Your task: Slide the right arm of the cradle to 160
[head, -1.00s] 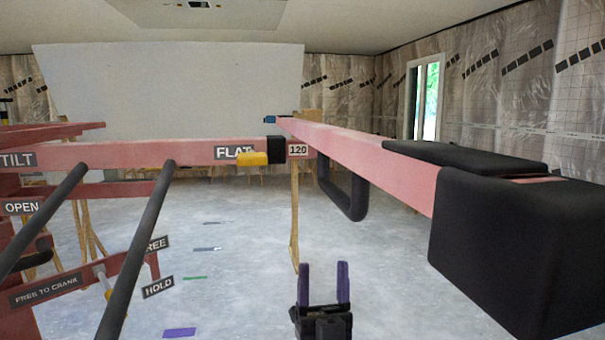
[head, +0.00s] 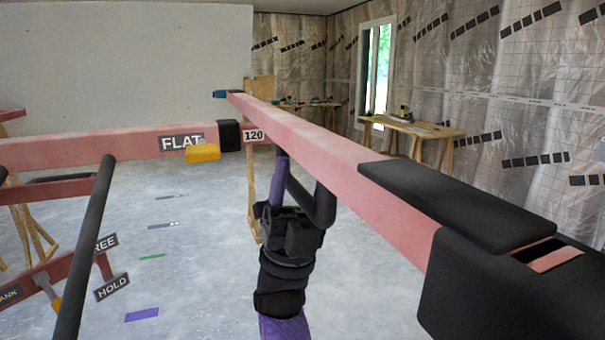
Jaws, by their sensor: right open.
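The right arm of the cradle (head: 340,165) is a long pink beam running from the far middle to the near right. A "120" label (head: 254,135) sits at its far left, beside a black block (head: 229,135) on the cross beam. A black loop handle (head: 325,206) hangs under the arm. My right gripper (head: 285,172) is upright below the arm, at the handle's left side, and overlaps it in the picture. It is open; one purple finger shows, and the other is hidden. I cannot tell whether it touches the handle. My left gripper is not in view.
A yellow block (head: 203,153) sits under the "FLAT" label (head: 181,142). A black bar (head: 88,250) and a "HOLD" tag (head: 112,287) are at left. A black padded block (head: 500,290) fills the near right. A wooden workbench (head: 410,128) stands behind.

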